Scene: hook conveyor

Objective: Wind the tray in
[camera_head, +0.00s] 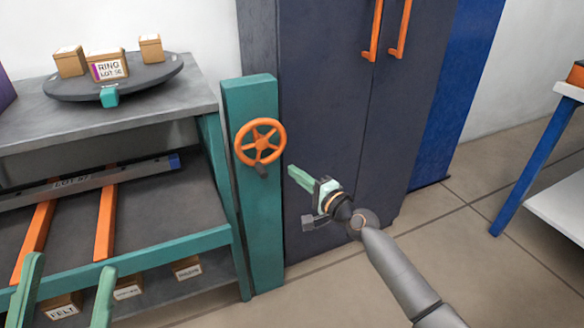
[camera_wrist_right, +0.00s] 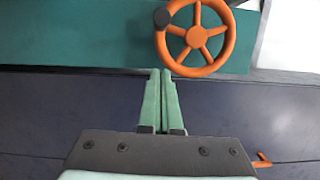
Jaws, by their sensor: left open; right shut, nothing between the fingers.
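An orange handwheel (camera_head: 260,142) with a dark knob (camera_head: 262,171) at its lower rim is mounted on a teal post (camera_head: 255,215). The wheel also shows at the top of the right wrist view (camera_wrist_right: 197,36), with its knob (camera_wrist_right: 161,18) at its left. A grey tray (camera_head: 85,182) marked with a lot label lies across orange rails (camera_head: 105,222) on the shelf at left. My right gripper (camera_head: 291,170) is shut and empty, just right of and below the wheel, apart from it. My left gripper (camera_head: 66,285) is open at the lower left, in front of the shelf, with nothing between its fingers.
A round turntable (camera_head: 140,75) with small boxes, one labelled RING, stands on the bench top. Labelled boxes (camera_head: 128,291) sit on the low shelf. A dark cabinet (camera_head: 330,120) with orange handles stands behind my right arm. A blue-legged table (camera_head: 540,160) is at far right.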

